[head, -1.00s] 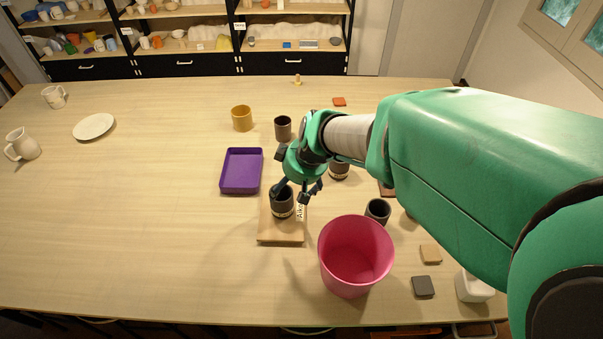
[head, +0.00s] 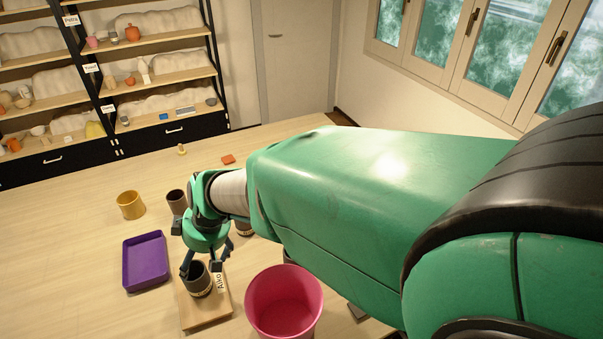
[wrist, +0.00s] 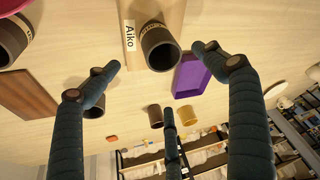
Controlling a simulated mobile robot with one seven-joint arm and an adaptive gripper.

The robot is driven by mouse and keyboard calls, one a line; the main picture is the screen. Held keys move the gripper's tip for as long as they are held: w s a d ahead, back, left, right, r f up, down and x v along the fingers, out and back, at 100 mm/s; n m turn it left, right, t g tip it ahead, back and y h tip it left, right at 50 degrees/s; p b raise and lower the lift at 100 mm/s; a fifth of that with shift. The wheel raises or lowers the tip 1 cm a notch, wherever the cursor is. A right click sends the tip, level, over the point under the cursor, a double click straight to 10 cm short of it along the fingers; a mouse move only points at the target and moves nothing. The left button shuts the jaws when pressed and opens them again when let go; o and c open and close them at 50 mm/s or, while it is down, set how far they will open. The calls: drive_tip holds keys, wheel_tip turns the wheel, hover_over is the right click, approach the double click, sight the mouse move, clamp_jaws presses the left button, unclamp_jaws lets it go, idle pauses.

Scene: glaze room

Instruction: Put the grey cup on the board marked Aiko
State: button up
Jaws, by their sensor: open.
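A dark grey cup (head: 200,283) with a pale band stands upright on the wooden board (head: 206,317) labelled Aiko (head: 219,286). The cup also shows in the wrist view (wrist: 160,48), on the board (wrist: 173,13) beside its Aiko label (wrist: 129,36). My gripper (head: 205,262) is open just above and behind the cup in the head view. In the wrist view its spread fingers (wrist: 170,78) hold nothing, and the cup shows beyond them. The fingers seem apart from the cup.
A pink bucket (head: 284,302) stands close to the right of the board. A purple tray (head: 146,262) lies to its left. A mustard pot (head: 131,205) and another dark cup (head: 176,201) stand farther back. My arm hides the table's right part. The left table is clear.

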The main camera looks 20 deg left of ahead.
drive_tip(key=shift+r, duration=0.1)
drive_tip(key=w+d+r+m+t, duration=0.1)
drive_tip(key=w+d+r+m, duration=0.3)
drive_tip(key=d, duration=0.7)
drive_tip(key=w+d+r+m+t, duration=0.1)
drive_tip(key=w+d+r, duration=0.4)
drive_tip(key=d, duration=0.5)
drive_tip(key=w+d+r+m+t, duration=0.1)
drive_tip(key=w+d+r+m, duration=0.15)
drive_tip(key=d+r, duration=0.65)
drive_tip(key=s+d+m+t+h, duration=0.1)
drive_tip(key=s+d+m, duration=0.2)
drive_tip(key=d, duration=0.7)
drive_tip(key=s+d+m+h, duration=0.2)
drive_tip(key=s+d+m, duration=0.2)
drive_tip(key=d, duration=0.7)
drive_tip(key=s+d+r+m+t+h, duration=0.1)
drive_tip(key=s+d+m, duration=0.2)
drive_tip(key=s+d, duration=0.3)
drive_tip(key=d, duration=0.5)
drive_tip(key=shift+s+d+t, duration=0.15)
drive_tip(key=shift+d+t, duration=0.1)
drive_tip(key=shift+t, duration=0.05)
